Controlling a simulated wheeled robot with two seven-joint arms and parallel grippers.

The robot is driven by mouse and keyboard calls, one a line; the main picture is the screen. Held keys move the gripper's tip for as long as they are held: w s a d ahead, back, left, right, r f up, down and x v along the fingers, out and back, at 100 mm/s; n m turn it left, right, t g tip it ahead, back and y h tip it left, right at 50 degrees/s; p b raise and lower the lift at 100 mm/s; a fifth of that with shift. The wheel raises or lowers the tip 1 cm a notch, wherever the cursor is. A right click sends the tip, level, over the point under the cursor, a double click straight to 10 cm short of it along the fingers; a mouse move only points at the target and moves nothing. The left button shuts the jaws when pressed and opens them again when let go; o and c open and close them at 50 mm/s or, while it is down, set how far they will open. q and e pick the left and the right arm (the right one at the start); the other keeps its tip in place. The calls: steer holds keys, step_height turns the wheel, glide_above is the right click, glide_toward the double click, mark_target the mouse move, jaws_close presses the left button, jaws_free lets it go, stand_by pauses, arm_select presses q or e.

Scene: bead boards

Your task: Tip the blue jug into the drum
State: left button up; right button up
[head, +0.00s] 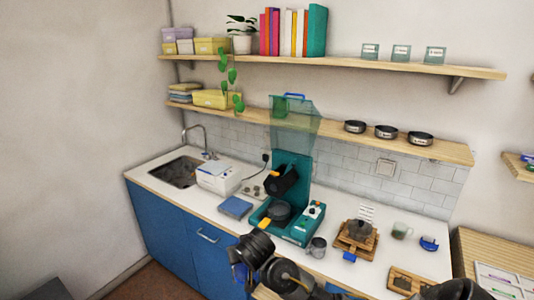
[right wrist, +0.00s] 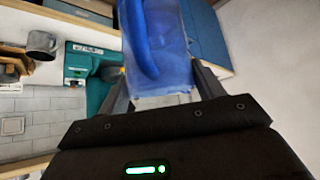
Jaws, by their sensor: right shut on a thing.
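The blue jug (right wrist: 175,40) fills the top middle of the right wrist view, held between the two fingers of my right gripper (right wrist: 163,90), with its curved handle facing the camera. In the head view the right arm comes in from the lower right, and a small blue part (head: 239,272), likely the jug, shows beside the dark wrist. The rest is hidden. A teal machine (head: 292,165) stands on the counter with a black, tilted drum-like part (head: 282,180) on its front. The jug is apart from it, in front and lower in the picture. My left gripper is not in view.
A translucent hopper (head: 295,125) tops the machine. A grey metal mug (head: 317,247) stands just right of its base, near the front edge. A wooden stand (head: 357,240) and glass cup (head: 401,231) stand right.

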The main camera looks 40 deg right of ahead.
steer(key=w+d+r+m+g+h, duration=0.2)
steer(key=w+d+r+m+g, duration=0.25)
steer(key=d, duration=0.55)
steer(key=w+d+r+m+g+h, duration=0.1)
steer(key=w+d+r+m+h, duration=0.1)
steer(key=w+d+r+m, duration=0.5)
steer(key=s+d+r+m+g+y, duration=0.1)
steer(key=s+d+r+m+g, duration=0.2)
steer(key=d, duration=0.5)
steer(key=s+d+r+m+g+y, duration=0.1)
steer(key=s+d+r+m+g, duration=0.2)
steer(key=d+r+m, duration=0.3)
steer(key=shift+d+r+m+g, duration=0.35)
steer(key=shift+d+m, duration=0.6)
steer(key=shift+d, duration=0.55)
